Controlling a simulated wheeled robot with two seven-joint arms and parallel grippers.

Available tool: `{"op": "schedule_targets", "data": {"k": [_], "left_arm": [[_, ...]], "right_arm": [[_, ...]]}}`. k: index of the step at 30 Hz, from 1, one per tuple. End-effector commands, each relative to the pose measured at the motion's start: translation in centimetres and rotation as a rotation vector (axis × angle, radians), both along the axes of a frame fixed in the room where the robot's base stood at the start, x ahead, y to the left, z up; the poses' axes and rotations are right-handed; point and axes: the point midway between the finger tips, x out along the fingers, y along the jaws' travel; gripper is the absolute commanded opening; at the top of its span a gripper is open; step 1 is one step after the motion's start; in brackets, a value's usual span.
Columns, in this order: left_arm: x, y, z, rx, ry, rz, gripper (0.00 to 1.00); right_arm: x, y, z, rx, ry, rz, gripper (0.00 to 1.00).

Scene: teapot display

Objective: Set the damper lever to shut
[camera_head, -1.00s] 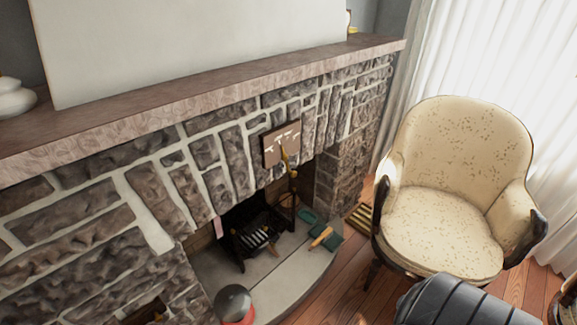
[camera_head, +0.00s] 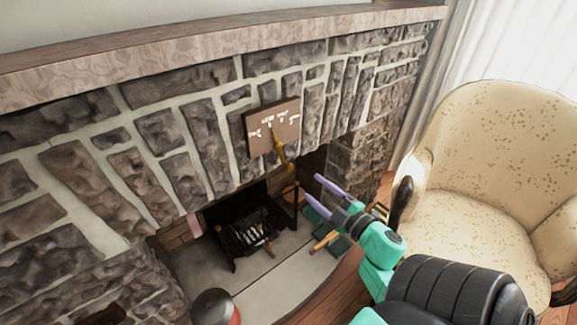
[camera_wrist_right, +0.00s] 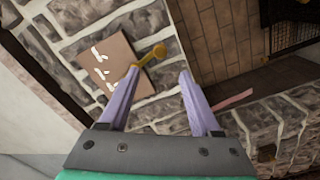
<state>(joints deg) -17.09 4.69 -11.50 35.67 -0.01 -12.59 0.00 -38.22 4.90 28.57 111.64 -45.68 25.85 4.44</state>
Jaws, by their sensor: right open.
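The damper lever (camera_head: 281,152) is a brass handle on a brown plate (camera_head: 262,118) with white markings, fixed to the stone above the fireplace opening. It hangs down from the plate, its rounded end below the lower edge. My right gripper (camera_head: 312,187) is open and empty, its two purple fingers apart, to the right of and below the lever in the head view. In the right wrist view, the lever (camera_wrist_right: 152,56) lies ahead of the open fingers (camera_wrist_right: 158,71), and the left finger overlaps part of it. The plate (camera_wrist_right: 112,72) shows to its left. My left gripper is out of view.
The stone mantel (camera_head: 200,50) runs above. A dark grate (camera_head: 245,235) stands in the fireplace opening below the lever. A cream armchair (camera_head: 490,150) stands to the right. Green and wooden items lie on the hearth (camera_head: 285,275).

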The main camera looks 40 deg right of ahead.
Motion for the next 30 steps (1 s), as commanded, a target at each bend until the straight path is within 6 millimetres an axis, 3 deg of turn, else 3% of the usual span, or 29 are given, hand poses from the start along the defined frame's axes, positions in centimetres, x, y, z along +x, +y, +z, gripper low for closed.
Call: {"op": "schedule_targets", "data": {"k": [5,12,17,24,26,29,30], "left_arm": [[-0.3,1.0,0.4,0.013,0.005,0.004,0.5],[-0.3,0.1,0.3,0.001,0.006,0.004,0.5],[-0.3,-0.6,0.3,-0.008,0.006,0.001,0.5],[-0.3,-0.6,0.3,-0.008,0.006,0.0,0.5],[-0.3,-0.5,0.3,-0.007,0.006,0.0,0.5],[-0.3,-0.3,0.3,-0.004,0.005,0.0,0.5],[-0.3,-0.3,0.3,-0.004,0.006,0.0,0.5]], "right_arm": [[4.8,-0.1,0.3,-0.001,-0.005,0.001,0.64],[10.7,-0.3,0.2,0.001,-0.003,-0.001,0.64],[12.4,-0.3,0.1,0.003,0.0,-0.001,0.64],[12.5,-0.3,0.0,0.003,0.001,-0.002,0.64],[12.5,-0.3,0.0,0.003,0.001,-0.002,0.45],[12.5,-0.3,0.0,0.003,0.001,-0.002,0.07],[12.5,-0.3,0.0,0.003,0.001,-0.002,0.0]]}}
